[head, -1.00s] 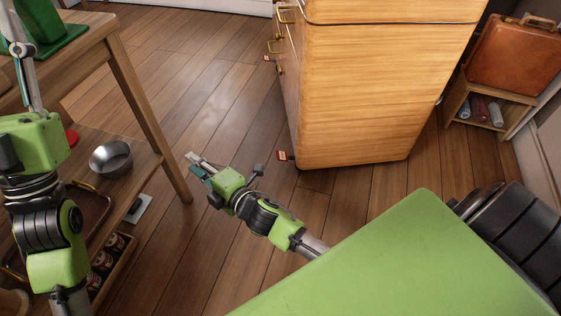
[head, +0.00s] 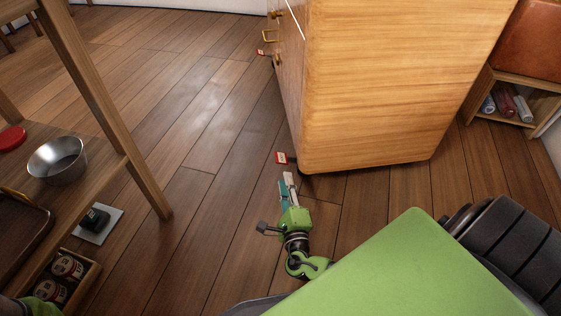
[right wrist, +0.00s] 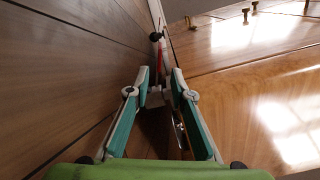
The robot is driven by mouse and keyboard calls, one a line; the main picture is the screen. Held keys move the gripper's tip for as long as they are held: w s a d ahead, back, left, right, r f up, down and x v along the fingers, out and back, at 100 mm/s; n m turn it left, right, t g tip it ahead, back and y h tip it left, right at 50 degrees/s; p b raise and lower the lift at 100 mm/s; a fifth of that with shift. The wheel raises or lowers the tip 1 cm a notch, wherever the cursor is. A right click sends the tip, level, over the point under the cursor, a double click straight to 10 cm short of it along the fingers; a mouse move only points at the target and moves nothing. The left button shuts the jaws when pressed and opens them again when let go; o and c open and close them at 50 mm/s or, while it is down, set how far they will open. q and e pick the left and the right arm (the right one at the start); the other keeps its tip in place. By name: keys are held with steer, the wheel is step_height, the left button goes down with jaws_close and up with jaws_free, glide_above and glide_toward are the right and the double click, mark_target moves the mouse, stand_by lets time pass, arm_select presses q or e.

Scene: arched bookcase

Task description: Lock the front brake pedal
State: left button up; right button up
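A small red brake pedal (head: 282,158) sticks out low at the near left corner of the wooden cabinet (head: 390,90), just above the floor. A second red pedal (head: 261,53) shows farther along the same side. I cannot tell from the pictures which one is called front. My right gripper (head: 287,178) is low over the floor just short of the near pedal, pointing at it and apart from it. In the right wrist view its fingers (right wrist: 160,75) are partly apart and empty, with a red pedal (right wrist: 159,46) beyond the tips.
The cabinet side stands right of my right gripper. At left is a wooden table with a metal bowl (head: 57,159) and a crate of jars (head: 62,280) below. A low shelf (head: 525,95) stands at the right. The floor between table and cabinet is clear.

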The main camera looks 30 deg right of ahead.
mark_target(281, 157)
steer(key=b+x, duration=0.2)
steer(key=x, duration=0.2)
steer(key=b+x, duration=0.3)
steer(key=x, duration=0.2)
steer(key=shift+w+d+f, duration=0.1)
steer(key=shift+w+f, duration=0.15)
steer(key=shift+w, duration=0.05)
steer(key=shift+w+d+r, duration=0.15)
steer(key=shift+w+d, duration=0.15)
steer(key=shift+w, duration=0.2)
jaws_close()
